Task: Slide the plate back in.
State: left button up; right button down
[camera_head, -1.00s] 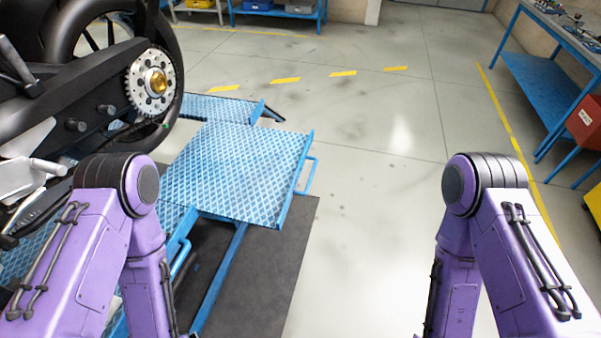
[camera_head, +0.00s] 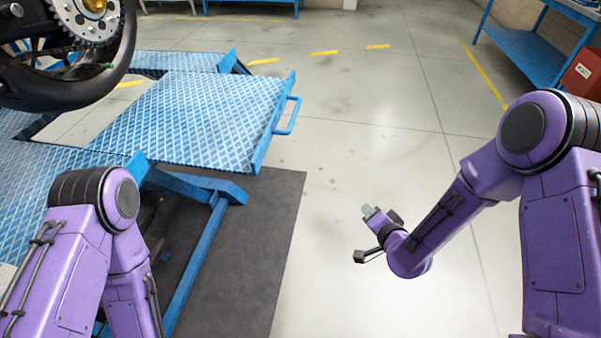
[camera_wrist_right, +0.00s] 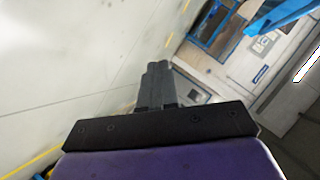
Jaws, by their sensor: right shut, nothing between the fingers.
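The plate (camera_head: 190,120) is blue with a diamond tread and stands out to the right from the blue lift platform (camera_head: 45,190), with a gap between them. A blue loop handle (camera_head: 288,115) is on its right edge. My right gripper (camera_head: 368,211) is over the floor, right of and nearer than the handle, apart from it and empty. In the right wrist view its fingers (camera_wrist_right: 157,78) are shut together. My left arm is at the lower left in the head view; its gripper does not show.
A motorcycle rear wheel (camera_head: 75,85) hangs at the upper left. A dark mat (camera_head: 255,230) lies under the lift. A blue workbench (camera_head: 520,52) and a red box (camera_head: 583,72) are at the upper right. The floor right of the plate is clear.

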pick_arm(q)
notch_tip(320, 180, down, 9)
jog(key=b, duration=0.6)
pick_arm(e)
jog(key=w+a+r+m+t+y, duration=0.2)
jog(key=w+a+r+y, duration=0.2)
jog(key=w+a+r, duration=0.2)
jog(key=w+a+r+m+t+y, duration=0.1)
jog(key=w+a+r+y, duration=0.4)
jog(key=w+a, duration=0.5)
jog(key=shift+w+a+r+m+t+y, duration=0.3)
jog(key=shift+a+r+m+t, duration=0.1)
jog(key=shift+a+r, duration=0.15)
